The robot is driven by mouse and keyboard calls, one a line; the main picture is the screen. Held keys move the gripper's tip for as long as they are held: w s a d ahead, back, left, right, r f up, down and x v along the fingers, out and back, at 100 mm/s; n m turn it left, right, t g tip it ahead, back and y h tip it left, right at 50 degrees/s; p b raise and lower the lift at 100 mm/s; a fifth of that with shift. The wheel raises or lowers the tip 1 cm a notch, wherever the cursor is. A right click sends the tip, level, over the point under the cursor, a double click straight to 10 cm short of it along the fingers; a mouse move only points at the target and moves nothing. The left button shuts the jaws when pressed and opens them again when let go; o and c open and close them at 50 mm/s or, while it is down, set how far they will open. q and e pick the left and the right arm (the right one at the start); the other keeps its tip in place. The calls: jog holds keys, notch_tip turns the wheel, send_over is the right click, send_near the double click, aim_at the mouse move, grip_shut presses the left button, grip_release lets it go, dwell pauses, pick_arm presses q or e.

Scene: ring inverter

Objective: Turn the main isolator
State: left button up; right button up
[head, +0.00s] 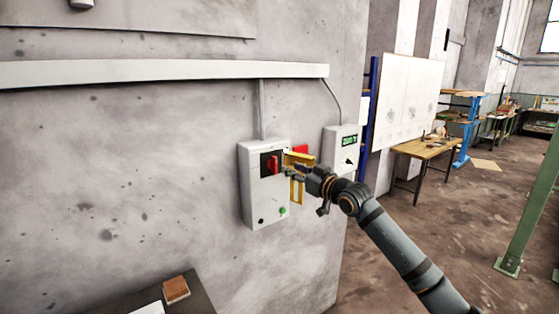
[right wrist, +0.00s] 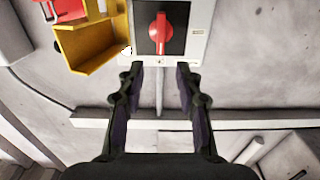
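The main isolator is a red rotary handle (head: 272,164) on a black square plate, on the front of a pale grey wall box (head: 257,205). The handle looks upright; in the right wrist view the red handle (right wrist: 161,33) lies ahead of the fingertips, roughly centred between them. My right gripper (head: 287,172) is just right of the handle in the head view. In the right wrist view its two fingers (right wrist: 160,67) are apart with nothing between them, and they do not appear to touch the handle. My left gripper is not in view.
A yellow holder (right wrist: 92,45) with a red item (right wrist: 68,8) sits beside the box, close to my right gripper. A second wall box (head: 341,148) with a green display stands to the right. A dark surface (head: 200,298) with a brown block (head: 176,289) is below left. A wooden table (head: 427,147) stands farther back.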

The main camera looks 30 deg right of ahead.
aim_at(276, 161)
jog(key=w, duration=0.2)
jog(key=w+p, duration=0.1)
jog(key=w, duration=0.2)
jog(key=w+a+p, duration=0.1)
jog(key=w, duration=0.2)
jog(key=shift+a, duration=0.1)
grip_shut()
